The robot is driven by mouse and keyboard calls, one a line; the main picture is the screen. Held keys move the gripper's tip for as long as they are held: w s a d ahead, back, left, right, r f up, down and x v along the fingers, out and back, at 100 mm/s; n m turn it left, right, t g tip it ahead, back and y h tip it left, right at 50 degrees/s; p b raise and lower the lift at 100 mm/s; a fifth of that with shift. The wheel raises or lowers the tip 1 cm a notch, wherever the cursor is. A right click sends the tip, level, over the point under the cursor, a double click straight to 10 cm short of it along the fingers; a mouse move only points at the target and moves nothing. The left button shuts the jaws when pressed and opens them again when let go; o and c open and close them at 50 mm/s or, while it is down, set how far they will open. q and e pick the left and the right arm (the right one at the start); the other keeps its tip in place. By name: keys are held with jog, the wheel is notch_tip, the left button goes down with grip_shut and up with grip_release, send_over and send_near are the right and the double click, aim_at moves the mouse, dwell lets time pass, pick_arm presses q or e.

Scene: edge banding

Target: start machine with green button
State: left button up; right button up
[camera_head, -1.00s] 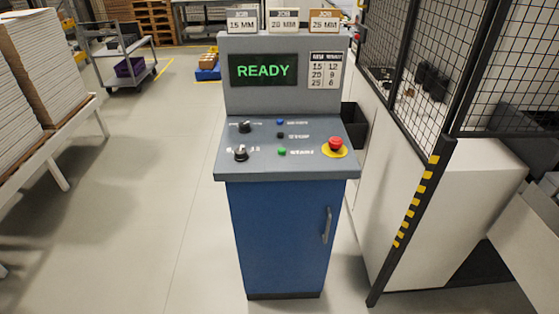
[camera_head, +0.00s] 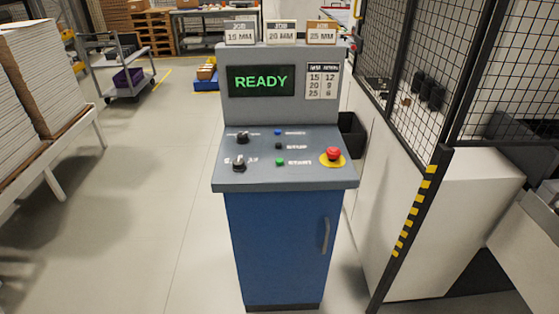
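A control console (camera_head: 281,245) with a blue cabinet and a grey sloped panel stands in the middle of the head view. The green button (camera_head: 279,162) is low on the panel, beside a blurred white label. A black button (camera_head: 278,146) and a blue button (camera_head: 278,132) sit above it. Two black knobs (camera_head: 239,165) are to the left. A red mushroom button (camera_head: 333,154) on a yellow disc is to the right. The screen (camera_head: 261,81) reads READY in green. Neither of my grippers is in view.
Three job cards (camera_head: 281,33) stand on top of the console. A black mesh fence (camera_head: 410,75) and a white machine housing (camera_head: 440,225) stand close on the right. Stacked boards (camera_head: 35,80) on a rack are at the left. The floor (camera_head: 150,220) left of the console is clear.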

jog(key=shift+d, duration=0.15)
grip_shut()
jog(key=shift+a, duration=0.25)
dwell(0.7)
